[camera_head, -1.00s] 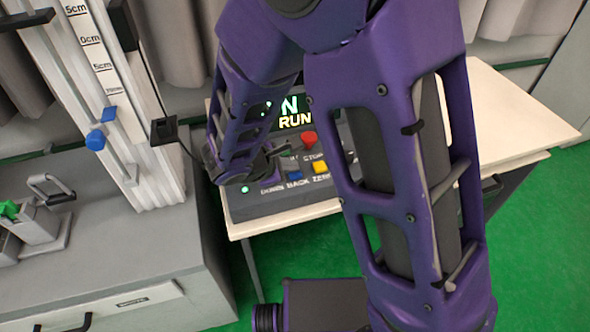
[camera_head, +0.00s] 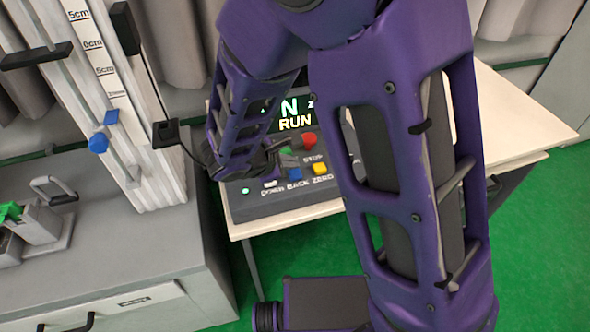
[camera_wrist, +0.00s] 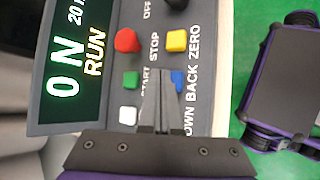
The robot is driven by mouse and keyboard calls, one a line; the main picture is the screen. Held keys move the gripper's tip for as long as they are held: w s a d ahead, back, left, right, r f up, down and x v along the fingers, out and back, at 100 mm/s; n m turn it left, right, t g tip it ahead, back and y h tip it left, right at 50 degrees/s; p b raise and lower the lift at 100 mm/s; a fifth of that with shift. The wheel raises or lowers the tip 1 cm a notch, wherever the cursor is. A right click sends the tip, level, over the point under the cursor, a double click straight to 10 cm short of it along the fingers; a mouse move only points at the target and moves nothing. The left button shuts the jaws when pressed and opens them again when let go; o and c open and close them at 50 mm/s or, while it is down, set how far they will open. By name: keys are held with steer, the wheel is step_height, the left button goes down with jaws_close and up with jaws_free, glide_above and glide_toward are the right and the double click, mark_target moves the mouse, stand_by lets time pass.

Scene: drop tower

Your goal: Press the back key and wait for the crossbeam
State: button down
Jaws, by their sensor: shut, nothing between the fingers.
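The blue BACK key (camera_head: 295,174) sits on the grey control box (camera_head: 285,205) between the white DOWN key (camera_head: 270,184) and the yellow ZERO key (camera_head: 320,168). In the wrist view the blue key (camera_wrist: 177,80) shows just right of the fingertips of my gripper (camera_wrist: 160,84). My gripper is shut and empty, its tips over the panel between the green START key (camera_wrist: 130,80) and the blue key. Contact cannot be told. A black bar (camera_head: 37,56), seemingly the crossbeam, stands across the measuring tower (camera_head: 125,120) at left.
The red STOP key (camera_wrist: 127,41) is near the fingers. A blue knob (camera_head: 98,143) is on the tower. A black block (camera_head: 165,132) with a cable stands beside the tower. The table's right side (camera_head: 520,120) is clear.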

mark_target(291, 175)
steer(key=shift+r+p, duration=1.75)
steer(key=shift+r, duration=0.75)
